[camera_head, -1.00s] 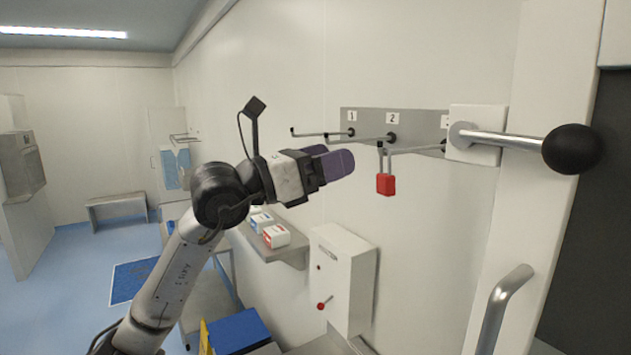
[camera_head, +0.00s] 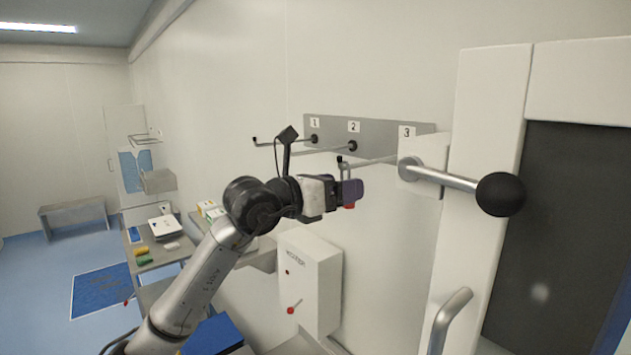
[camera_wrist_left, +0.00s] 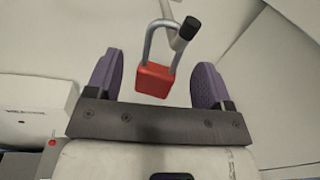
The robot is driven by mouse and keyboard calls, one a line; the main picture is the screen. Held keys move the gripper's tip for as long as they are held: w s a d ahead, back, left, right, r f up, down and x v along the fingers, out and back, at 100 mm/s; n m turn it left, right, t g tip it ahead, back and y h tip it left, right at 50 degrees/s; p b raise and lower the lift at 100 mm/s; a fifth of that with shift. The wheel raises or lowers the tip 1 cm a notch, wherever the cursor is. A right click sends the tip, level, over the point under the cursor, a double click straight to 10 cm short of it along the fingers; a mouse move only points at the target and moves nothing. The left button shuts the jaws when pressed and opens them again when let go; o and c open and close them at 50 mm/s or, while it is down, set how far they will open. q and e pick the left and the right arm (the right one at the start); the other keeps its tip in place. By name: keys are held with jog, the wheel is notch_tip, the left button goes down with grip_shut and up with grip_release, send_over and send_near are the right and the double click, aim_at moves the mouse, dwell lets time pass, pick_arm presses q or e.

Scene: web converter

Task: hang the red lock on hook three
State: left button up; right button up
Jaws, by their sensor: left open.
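The red lock (camera_wrist_left: 155,80) hangs by its grey shackle at the black-tipped outer end of hook three (camera_head: 370,161). In the head view only a bit of the red lock (camera_head: 349,206) shows below my gripper. My left gripper (camera_head: 353,192) is open at the lock. In the left wrist view its two purple fingers (camera_wrist_left: 155,84) stand on either side of the red body, with gaps visible on both sides. The hook's black tip (camera_wrist_left: 188,30) shows beside the shackle. My right gripper is not in view.
Hooks one (camera_head: 285,142) and two (camera_head: 325,150) stick out of the grey plate (camera_head: 380,138), to the left. A lever with a black knob (camera_head: 500,194) juts out to the right of hook three. A white box (camera_head: 310,280) with a red-knobbed switch is below.

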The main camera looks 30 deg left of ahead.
pick_arm(q)
jog(key=shift+p+x, duration=0.6)
jog(key=shift+x, duration=1.2)
jog(key=c, duration=1)
jog(key=shift+w+d+p, duration=0.25)
jog(key=shift+w+p, duration=0.1)
jog(key=shift+w, duration=0.2)
jog(key=shift+w+d+p, duration=0.2)
jog(key=shift+w+p, duration=0.15)
jog(key=shift+w, duration=0.2)
